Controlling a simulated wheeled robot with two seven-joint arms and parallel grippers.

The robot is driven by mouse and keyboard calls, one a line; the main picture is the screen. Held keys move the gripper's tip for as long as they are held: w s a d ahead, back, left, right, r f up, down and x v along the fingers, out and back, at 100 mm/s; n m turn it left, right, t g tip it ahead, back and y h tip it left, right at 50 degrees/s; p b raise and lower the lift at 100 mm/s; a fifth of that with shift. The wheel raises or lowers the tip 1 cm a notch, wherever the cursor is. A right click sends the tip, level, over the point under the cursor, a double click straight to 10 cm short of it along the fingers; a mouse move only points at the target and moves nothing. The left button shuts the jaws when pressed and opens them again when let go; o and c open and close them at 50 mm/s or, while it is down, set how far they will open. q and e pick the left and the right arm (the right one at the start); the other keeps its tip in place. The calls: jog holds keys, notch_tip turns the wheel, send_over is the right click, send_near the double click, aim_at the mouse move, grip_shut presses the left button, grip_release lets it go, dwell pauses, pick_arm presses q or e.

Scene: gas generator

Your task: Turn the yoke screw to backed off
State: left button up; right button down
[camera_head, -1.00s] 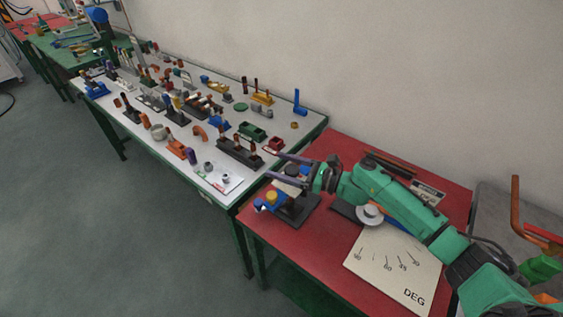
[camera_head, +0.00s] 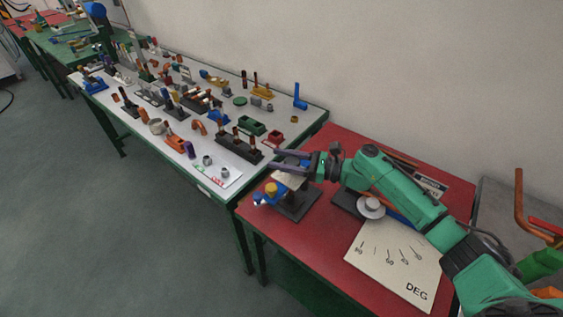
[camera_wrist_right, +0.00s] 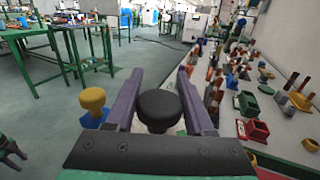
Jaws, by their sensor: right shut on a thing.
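A small fixture on a black base (camera_head: 299,207) stands at the left of the red table, with a blue part (camera_head: 263,200) and a yellow knob (camera_head: 271,188) on its left side. My right gripper (camera_head: 273,160) reaches over the fixture from the right. In the right wrist view its two purple fingers (camera_wrist_right: 159,72) lie on both sides of a round black knob (camera_wrist_right: 158,106), and it is shut on this knob. The yellow knob (camera_wrist_right: 93,99) stands left of the fingers there. The screw under the black knob is hidden.
The red table (camera_head: 310,243) also carries a sheet marked DEG (camera_head: 388,262) and a grey round piece (camera_head: 371,206) on a dark block. A white-topped bench (camera_head: 215,190) crowded with several small parts adjoins at the left. A wall runs behind.

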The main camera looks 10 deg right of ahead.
jog(key=n+g+b, duration=0.2)
jog(key=g+b, duration=0.1)
jog(key=b, duration=0.1)
jog(key=s+n+g+y+b, duration=0.1)
jog(key=n+g+b, duration=0.2)
jog(key=g+b, duration=0.1)
jog(key=n+g+y+b, duration=0.1)
jog(key=n+g+b, duration=0.1)
jog(key=g+b, duration=0.2)
jog(key=shift+s+a+f+b, duration=0.2)
jog(key=shift+s+f+b, duration=0.05)
jog(key=shift+s+b, duration=0.2)
jog(key=shift+s+d+r+n+g+h+b, duration=0.1)
jog(key=shift+r+n+g+h+b, duration=0.05)
jog(key=shift+n+g+b, duration=0.45)
jog(key=shift+s+r+n+g+h+b, duration=0.15)
jog(key=shift+n+g+b, duration=0.25)
jog(key=shift+g+b, duration=0.3)
jog(key=shift+c, duration=1.4)
grip_release()
